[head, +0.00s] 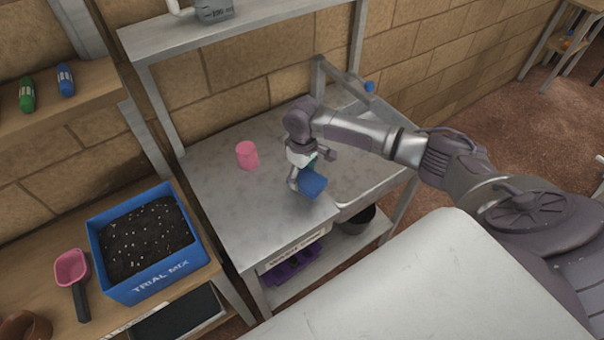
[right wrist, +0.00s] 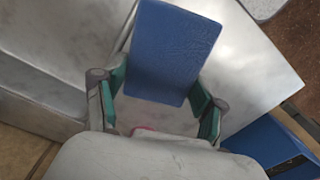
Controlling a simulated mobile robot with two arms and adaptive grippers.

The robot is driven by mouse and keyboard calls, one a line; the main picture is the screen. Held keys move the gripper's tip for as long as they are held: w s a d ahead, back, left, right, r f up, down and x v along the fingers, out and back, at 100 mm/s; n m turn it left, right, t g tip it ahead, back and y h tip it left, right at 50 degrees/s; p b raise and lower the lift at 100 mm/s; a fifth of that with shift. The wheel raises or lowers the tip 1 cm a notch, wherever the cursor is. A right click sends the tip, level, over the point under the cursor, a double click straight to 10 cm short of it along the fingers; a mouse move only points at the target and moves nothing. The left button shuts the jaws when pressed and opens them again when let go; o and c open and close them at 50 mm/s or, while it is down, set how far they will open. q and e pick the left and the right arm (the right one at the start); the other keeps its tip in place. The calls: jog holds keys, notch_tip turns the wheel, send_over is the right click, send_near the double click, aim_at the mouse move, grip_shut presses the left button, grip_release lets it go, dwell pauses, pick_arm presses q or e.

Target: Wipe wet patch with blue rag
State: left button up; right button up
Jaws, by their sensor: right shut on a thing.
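The blue rag (head: 313,184) is a thick rectangular block at my right gripper (head: 306,172), over the front part of the grey metal bench (head: 222,197). In the right wrist view, the rag (right wrist: 176,45) sits between the teal-padded fingers of the right gripper (right wrist: 158,88), which is shut on it. I cannot tell whether the rag touches the bench top. No wet patch stands out clearly; the bench top looks mottled, and my arm and the rag hide part of it. My left gripper is not in view.
A pink cup (head: 247,155) stands on the bench, left of my gripper. A sink basin (head: 362,184) is to the right. A blue box of soil (head: 150,268) and a pink scoop (head: 72,268) are on the wooden table at left. A shelf (head: 235,30) hangs above the bench.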

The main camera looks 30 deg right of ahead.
jog(key=shift+d+r+p, duration=0.15)
jog(key=shift+r+p, duration=0.6)
jog(key=shift+r, duration=0.15)
jog(key=shift+r+p, duration=0.55)
